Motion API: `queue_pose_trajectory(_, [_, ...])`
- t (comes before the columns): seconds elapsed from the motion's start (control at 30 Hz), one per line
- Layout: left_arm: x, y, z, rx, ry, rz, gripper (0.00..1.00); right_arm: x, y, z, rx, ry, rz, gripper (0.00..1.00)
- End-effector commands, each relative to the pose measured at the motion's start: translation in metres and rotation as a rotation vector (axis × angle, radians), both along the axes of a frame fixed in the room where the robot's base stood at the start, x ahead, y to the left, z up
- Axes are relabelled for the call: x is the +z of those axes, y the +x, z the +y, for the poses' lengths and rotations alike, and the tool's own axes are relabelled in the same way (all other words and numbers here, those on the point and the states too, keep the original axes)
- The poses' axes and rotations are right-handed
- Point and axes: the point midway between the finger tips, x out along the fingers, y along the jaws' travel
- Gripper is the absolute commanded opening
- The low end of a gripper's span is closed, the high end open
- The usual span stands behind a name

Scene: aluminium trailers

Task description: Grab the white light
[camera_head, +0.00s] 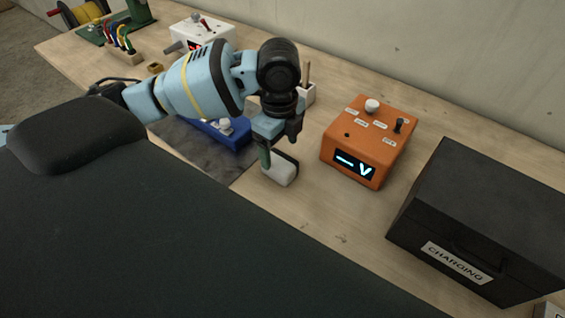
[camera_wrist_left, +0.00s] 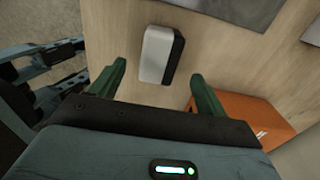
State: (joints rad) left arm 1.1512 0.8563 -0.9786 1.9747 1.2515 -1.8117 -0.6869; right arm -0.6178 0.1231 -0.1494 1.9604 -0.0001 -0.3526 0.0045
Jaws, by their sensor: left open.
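The white light (camera_head: 279,173) is a small white block with a dark side, lying on the wooden table. In the left wrist view the white light (camera_wrist_left: 157,54) sits ahead of the fingertips, roughly between their lines. My left gripper (camera_head: 270,142) is above it in the head view, with one green finger showing in front of the light. In the left wrist view my left gripper (camera_wrist_left: 158,75) is open, its two green fingers apart with nothing between them. I cannot tell exactly how high the fingertips are above the light.
An orange box (camera_head: 367,142) with a lit display stands right of the light. A black case (camera_head: 482,222) labelled CHARGING is farther right. Bare table (camera_head: 315,210) lies in front of the orange box.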

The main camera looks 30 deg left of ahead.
Motion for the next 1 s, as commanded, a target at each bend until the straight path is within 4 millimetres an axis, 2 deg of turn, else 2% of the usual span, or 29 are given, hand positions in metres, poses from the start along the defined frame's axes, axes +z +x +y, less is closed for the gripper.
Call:
queue_pose_trajectory(0.4, [-0.048, -0.001, 0.001, 0.001, 0.001, 0.0, 0.75, 0.002, 0.002, 0.002, -0.002, 0.005, -0.007, 0.36])
queue_pose_trajectory(0.7, [-0.05, -0.001, 0.001, 0.0, 0.002, -0.003, 0.74, 0.001, 0.001, 0.002, -0.002, 0.004, -0.002, 0.36])
queue_pose_trajectory(1.0, [-0.05, -0.001, 0.001, 0.0, 0.002, -0.003, 0.35, 0.0, 0.001, 0.002, -0.002, 0.004, -0.001, 0.36])
